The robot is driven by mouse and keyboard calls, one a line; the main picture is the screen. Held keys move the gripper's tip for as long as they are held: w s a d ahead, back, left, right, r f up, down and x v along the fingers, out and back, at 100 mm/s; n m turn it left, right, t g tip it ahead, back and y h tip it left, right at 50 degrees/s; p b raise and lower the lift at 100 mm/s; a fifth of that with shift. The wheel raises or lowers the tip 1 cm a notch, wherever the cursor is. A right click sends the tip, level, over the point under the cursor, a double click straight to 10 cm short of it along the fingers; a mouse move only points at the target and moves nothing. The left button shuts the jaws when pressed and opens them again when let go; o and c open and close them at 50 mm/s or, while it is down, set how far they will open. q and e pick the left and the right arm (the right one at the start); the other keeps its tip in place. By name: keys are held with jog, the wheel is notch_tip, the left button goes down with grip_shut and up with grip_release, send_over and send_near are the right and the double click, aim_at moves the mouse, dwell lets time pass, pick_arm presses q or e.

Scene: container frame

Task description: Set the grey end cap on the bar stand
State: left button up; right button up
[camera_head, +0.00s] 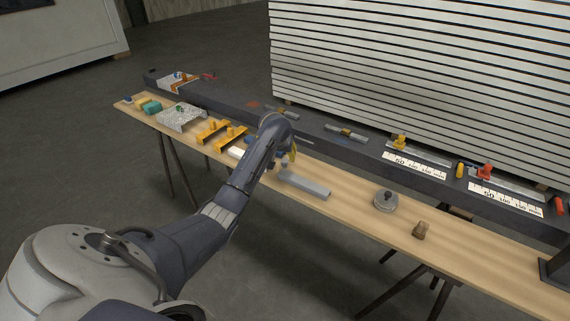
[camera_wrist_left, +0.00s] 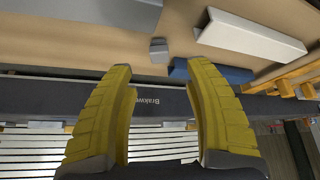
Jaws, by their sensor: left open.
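A small grey block, which looks like the grey end cap (camera_wrist_left: 158,50), lies on the wooden bench just beyond and between my fingertips in the left wrist view. My left gripper (camera_wrist_left: 160,68) is open with yellow fingers and nothing between them. In the head view my left gripper (camera_head: 292,154) is over the bench, partly hidden by its own arm. Orange stands (camera_head: 229,140) with upright ends are left of the gripper; I cannot tell for certain whether they are the bar stand. They show at the right edge of the wrist view (camera_wrist_left: 286,88). My right gripper is not in view.
A grey bar (camera_head: 305,187) lies right of the gripper. A white angled block (camera_wrist_left: 250,40) and a blue piece (camera_wrist_left: 212,72) are close by. A dark beam (camera_head: 335,152) runs behind the bench. A round grey weight (camera_head: 386,203) and a brown piece (camera_head: 420,230) stand further right.

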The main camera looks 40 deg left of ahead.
aim_at(285, 161)
pick_arm(q)
jog(key=shift+x, duration=4)
jog(key=c, duration=1)
jog(key=shift+r, duration=0.1)
